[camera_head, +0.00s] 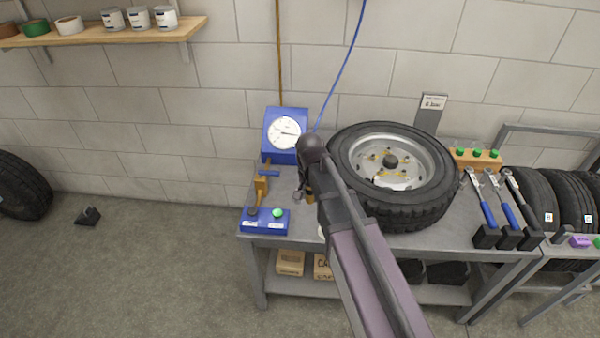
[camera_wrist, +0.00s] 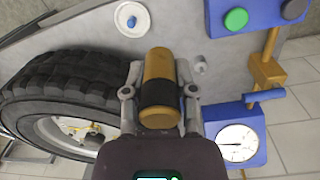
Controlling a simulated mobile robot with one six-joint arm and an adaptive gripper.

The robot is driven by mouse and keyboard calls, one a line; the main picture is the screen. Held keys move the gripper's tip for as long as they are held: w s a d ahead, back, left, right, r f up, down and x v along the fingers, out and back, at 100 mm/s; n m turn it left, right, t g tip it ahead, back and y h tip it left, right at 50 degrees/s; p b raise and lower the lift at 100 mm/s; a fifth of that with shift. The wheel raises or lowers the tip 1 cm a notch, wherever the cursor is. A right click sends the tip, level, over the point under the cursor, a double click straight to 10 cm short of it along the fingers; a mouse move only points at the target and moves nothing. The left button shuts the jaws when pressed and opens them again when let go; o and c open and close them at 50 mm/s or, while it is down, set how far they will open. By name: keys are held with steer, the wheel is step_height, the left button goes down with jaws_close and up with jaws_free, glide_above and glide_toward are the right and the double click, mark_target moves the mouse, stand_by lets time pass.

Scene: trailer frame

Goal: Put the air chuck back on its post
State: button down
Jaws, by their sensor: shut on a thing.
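In the wrist view the air chuck (camera_wrist: 158,80), a brass-coloured cylinder with a black band, sits between the two fingers of my gripper (camera_wrist: 158,96). My gripper is shut on it. In the head view my gripper (camera_head: 304,192) is above the bench between the gauge and the tyre, and my arm hides most of it and the chuck. A small round grey fitting (camera_wrist: 200,67) stands on the bench just right of the chuck in the wrist view. It may be the post, but I cannot tell for sure. The chuck appears apart from it.
A blue gauge box (camera_head: 283,134), a brass pipe with a blue valve handle (camera_head: 269,173) and a blue button box (camera_head: 265,220) are left of my gripper. A wheel (camera_head: 400,210) lies close on the right. Tools in black holders (camera_head: 510,238) stand farther right.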

steer(key=shift+w+f, duration=0.1)
steer(key=shift+w, duration=0.2)
steer(key=shift+t, duration=0.3)
steer(key=w+a+f+b, duration=0.1)
steer(key=w+f+b, duration=0.1)
steer(key=w, duration=0.2)
steer(key=w+a+f+b, duration=0.2)
steer(key=w, duration=0.3)
steer(key=w+a+f+b, duration=0.2)
steer(key=w, duration=0.3)
steer(key=shift+w, duration=0.2)
steer(key=shift+f, duration=0.1)
steer(key=shift+f+b, duration=2.55)
steer(key=shift+b, duration=0.2)
steer(key=shift+f+b, duration=1.55)
steer(key=shift+b, duration=0.05)
steer(key=shift+c, duration=1.7)
jaws_free()
